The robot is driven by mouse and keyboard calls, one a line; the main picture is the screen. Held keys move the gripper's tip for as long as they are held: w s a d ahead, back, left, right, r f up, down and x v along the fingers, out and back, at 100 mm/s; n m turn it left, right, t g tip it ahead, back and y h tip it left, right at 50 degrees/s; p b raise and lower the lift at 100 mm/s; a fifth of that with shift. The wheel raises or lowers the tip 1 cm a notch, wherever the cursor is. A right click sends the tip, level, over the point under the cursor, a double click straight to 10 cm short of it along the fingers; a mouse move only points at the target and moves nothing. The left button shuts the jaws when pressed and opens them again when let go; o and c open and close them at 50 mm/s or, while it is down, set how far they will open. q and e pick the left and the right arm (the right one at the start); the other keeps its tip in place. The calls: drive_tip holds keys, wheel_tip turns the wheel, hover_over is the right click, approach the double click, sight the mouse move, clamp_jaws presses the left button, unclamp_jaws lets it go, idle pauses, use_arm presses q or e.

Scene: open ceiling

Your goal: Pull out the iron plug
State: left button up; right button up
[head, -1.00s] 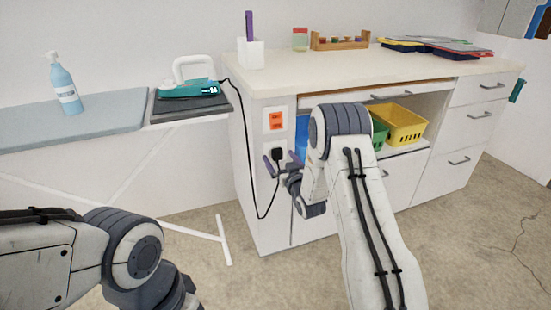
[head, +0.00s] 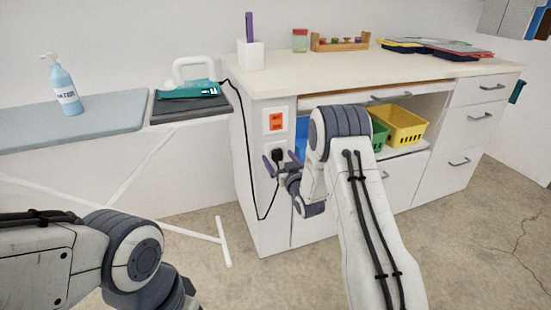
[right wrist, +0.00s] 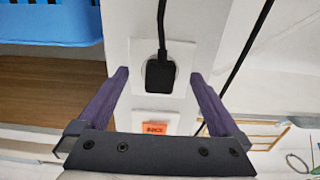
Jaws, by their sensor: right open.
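The black iron plug (head: 277,154) sits in a round white wall socket on the side panel of the cabinet. In the right wrist view the plug (right wrist: 160,72) is between the two purple fingers of my right gripper (right wrist: 158,78), with a gap on each side. The same right gripper (head: 280,160) shows in the head view at the socket, open. The plug's black cord (head: 259,203) hangs in a loop and runs up toward the teal and white iron (head: 188,82) on the ironing board. My left arm shows at the lower left, but its gripper is out of view.
An orange-red switch (head: 275,121) is above the socket. The ironing board (head: 85,122) with a spray bottle (head: 65,88) stands left. The worktop (head: 350,73) is above my right arm. Yellow (head: 403,124) and green baskets sit on the open shelf.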

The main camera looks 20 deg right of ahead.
idle(0.7)
clamp_jaws()
drive_tip(key=s, duration=0.6)
idle(1.0)
drive_tip(key=shift+d, duration=0.1)
